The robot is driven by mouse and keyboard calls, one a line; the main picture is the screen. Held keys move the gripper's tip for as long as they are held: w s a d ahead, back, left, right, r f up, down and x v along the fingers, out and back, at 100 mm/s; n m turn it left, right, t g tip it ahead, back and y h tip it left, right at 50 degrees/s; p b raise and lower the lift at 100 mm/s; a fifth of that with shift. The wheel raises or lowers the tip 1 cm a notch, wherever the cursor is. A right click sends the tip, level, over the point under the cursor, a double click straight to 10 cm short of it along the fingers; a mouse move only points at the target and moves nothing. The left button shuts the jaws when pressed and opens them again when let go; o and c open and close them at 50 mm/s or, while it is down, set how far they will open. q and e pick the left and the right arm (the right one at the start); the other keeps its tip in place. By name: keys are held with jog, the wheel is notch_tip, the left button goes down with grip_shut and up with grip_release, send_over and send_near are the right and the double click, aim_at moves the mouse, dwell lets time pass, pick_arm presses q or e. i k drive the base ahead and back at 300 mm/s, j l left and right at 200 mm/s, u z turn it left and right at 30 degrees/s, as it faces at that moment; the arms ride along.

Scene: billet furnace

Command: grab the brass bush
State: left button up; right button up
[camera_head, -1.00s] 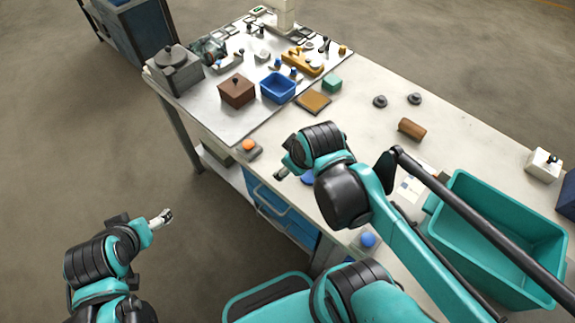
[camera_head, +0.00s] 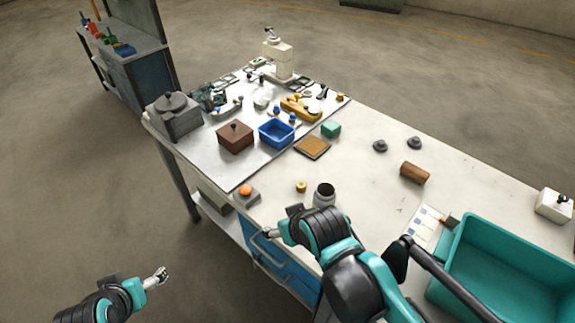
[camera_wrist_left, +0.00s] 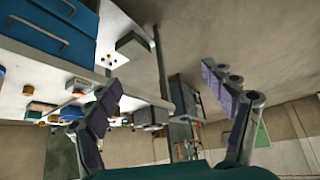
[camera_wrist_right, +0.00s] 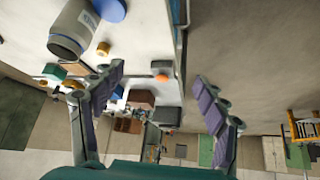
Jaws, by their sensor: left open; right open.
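A small brass bush (camera_head: 301,186) stands on the bare white bench top, beside a grey jar (camera_head: 324,194). It also shows in the right wrist view (camera_wrist_right: 103,49), next to the jar lying across the upper left of that picture. My right gripper (camera_head: 277,224) is at the bench's front edge, a little in front of the bush. Its fingers are spread and empty; the arm hides part of it in the head view. My left gripper (camera_head: 158,277) is open and empty, out over the floor left of the bench.
An orange button box (camera_head: 246,194) sits near the front edge, left of the bush. A blue bin (camera_head: 277,133), a brown lidded box (camera_head: 235,137) and a tan plate (camera_head: 312,147) lie behind. A teal crate (camera_head: 500,262) and a brown cylinder (camera_head: 415,172) are to the right.

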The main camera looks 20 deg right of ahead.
aim_at(301, 186)
jog(key=k+z, duration=0.3)
jog(key=k+l+z, duration=0.15)
jog(key=k+z, duration=0.2)
jog(key=z, duration=0.45)
jog(key=j+z, duration=0.1)
jog(key=z, duration=0.35)
jog(key=i+j+z, duration=0.1)
jog(key=z, duration=0.85)
jog(key=j+z, duration=0.15)
jog(key=z, duration=0.3)
jog(key=j, duration=0.5)
jog(key=k+j, duration=0.15)
jog(key=j, duration=0.3)
jog(key=j+z, duration=0.1)
jog(key=j, duration=0.4)
jog(key=k+j, duration=0.15)
jog(key=j, duration=0.35)
jog(key=k+j, duration=0.1)
jog(key=j, duration=0.35)
jog(key=z, duration=0.05)
